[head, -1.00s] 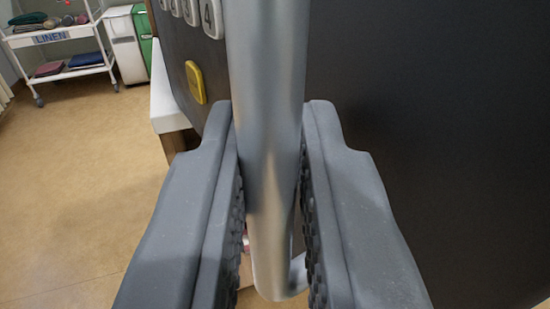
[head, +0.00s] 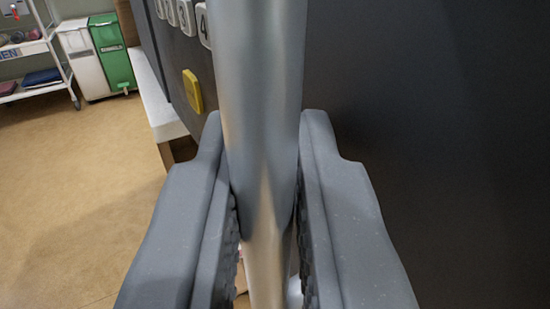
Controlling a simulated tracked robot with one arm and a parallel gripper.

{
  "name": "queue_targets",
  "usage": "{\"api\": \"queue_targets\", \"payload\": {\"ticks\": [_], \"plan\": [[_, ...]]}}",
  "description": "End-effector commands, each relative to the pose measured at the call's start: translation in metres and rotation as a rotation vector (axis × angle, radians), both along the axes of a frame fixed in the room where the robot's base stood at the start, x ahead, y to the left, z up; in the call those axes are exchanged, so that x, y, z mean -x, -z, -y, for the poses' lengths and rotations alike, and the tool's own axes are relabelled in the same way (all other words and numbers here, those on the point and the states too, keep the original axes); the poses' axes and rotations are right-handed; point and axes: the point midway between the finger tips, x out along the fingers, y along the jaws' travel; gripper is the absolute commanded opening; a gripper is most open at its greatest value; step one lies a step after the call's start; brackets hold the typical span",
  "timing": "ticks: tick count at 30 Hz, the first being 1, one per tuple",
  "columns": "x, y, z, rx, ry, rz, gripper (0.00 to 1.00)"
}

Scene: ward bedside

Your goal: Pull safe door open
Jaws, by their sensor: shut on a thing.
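The dark safe door (head: 430,130) fills the right side of the head view. White number keys (head: 185,15) and a yellow button (head: 193,91) are on its face at the upper left. A vertical silver bar handle (head: 262,90) stands out in front of the door, in the middle of the view. My gripper (head: 260,160) is shut on the handle, with one finger on each side. The handle's lower end is partly hidden between the fingers. I cannot tell from this view how far the door stands open.
A white-topped stand (head: 157,100) with a wooden leg is beside the safe. A linen cart (head: 35,60), a white bin (head: 83,60) and a green bin (head: 112,50) stand at the back left. The tan floor (head: 80,190) at left is clear.

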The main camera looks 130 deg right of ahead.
Motion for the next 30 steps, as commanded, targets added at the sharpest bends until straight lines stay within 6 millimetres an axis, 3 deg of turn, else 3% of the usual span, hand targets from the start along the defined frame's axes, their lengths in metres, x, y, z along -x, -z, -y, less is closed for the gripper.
{"api": "queue_targets", "payload": {"ticks": [4, 5, 23, 30], "plan": [[0.0, 0.0, 0.0, 0.0, -0.002, 0.0, 0.0], [-0.001, 0.0, 0.0, 0.0, -0.003, 0.0, 0.17], [-0.005, 0.0, -0.005, 0.0, -0.009, 0.0, 0.17], [-0.024, 0.001, -0.029, 0.003, -0.01, 0.0, 0.17]]}}
